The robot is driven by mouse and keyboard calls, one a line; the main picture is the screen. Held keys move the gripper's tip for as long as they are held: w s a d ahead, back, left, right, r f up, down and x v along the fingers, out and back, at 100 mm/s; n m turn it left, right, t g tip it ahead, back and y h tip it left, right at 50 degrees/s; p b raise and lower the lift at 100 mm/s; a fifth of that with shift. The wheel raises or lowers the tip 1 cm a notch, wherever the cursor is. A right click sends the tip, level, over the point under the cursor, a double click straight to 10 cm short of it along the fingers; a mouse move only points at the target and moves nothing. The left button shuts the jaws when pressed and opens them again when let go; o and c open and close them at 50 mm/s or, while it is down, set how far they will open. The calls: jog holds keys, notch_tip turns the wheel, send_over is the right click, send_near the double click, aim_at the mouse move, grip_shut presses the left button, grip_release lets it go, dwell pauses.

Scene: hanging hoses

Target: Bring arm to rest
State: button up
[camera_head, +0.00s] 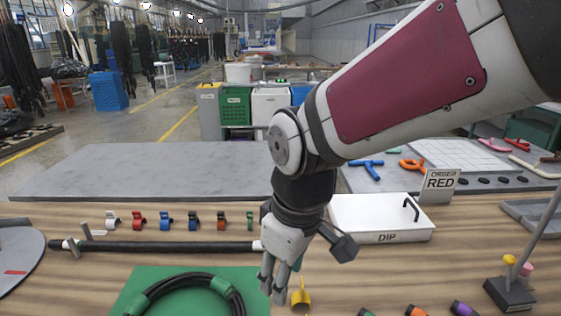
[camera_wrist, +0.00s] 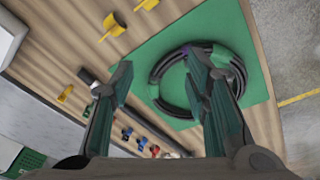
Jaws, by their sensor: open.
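My gripper (camera_head: 276,282) is at the end of my arm, pointing down over the wooden table (camera_head: 390,270). It is just right of a black hose coil (camera_head: 190,280) on a green mat (camera_head: 135,273). In the wrist view my gripper (camera_wrist: 158,72) has its fingers spread wide with nothing between them. The hose coil (camera_wrist: 160,103) and green mat (camera_wrist: 262,85) show behind the fingers. A yellow clip (camera_head: 300,297) stands close to the right of the fingertips in the head view.
A straight black hose (camera_head: 170,246) lies left of my gripper, below a row of coloured clips (camera_head: 165,220). A white DIP box (camera_head: 380,218) stands right of my wrist.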

jog(key=s+d+r+m+t+p, duration=0.1)
jog(key=s+d+r+m, duration=0.2)
jog(key=d, duration=0.3)
jog(key=s+d+r+m+t+p, duration=0.1)
jog(key=s+d+r+m, duration=0.3)
jog(key=s+d, duration=0.2)
jog(key=s+d+r+m+h+p, duration=0.1)
jog(key=s+d+r+m+p, duration=0.1)
jog(key=d, duration=0.5)
jog(key=shift+s+d+r+m+t, duration=0.2)
jog(key=shift+s+r+m+t, duration=0.2)
jog(key=shift+s+r+m, duration=0.65)
jog(key=shift+s+f, duration=0.2)
jog(key=shift+f, duration=0.05)
jog(key=shift+c, duration=1.2)
jog(key=shift+s, duration=0.1)
